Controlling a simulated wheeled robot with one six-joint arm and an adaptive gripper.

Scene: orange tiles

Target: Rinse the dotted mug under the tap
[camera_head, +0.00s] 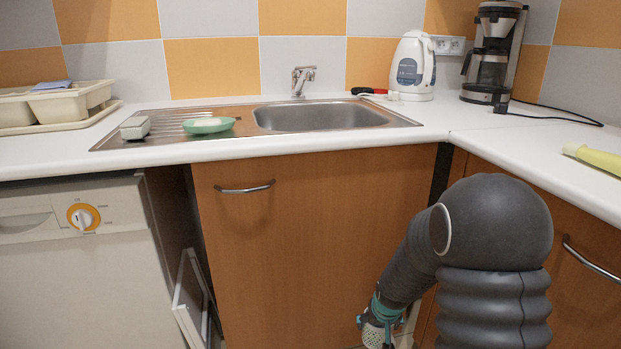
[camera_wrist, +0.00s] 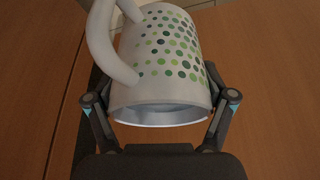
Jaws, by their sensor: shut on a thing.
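The dotted mug (camera_wrist: 160,60) is white with green and dark dots, and its handle is at the upper left in the wrist view. My gripper (camera_wrist: 160,105) is shut on the mug, with one finger on each side. The mug's open rim faces toward the wrist camera. In the head view the mug (camera_head: 373,336) shows only partly, low in front of the cabinet, with my gripper (camera_head: 382,312) above it. The chrome tap (camera_head: 301,80) stands behind the metal sink basin (camera_head: 320,117).
A green dish (camera_head: 208,126) and a small grey box (camera_head: 135,127) sit on the drainboard. A white kettle (camera_head: 412,68) and a coffee maker (camera_head: 493,55) stand at the back right. A dish rack (camera_head: 55,104) is at left. The white counter edge (camera_head: 300,148) lies above the cabinet door (camera_head: 310,240).

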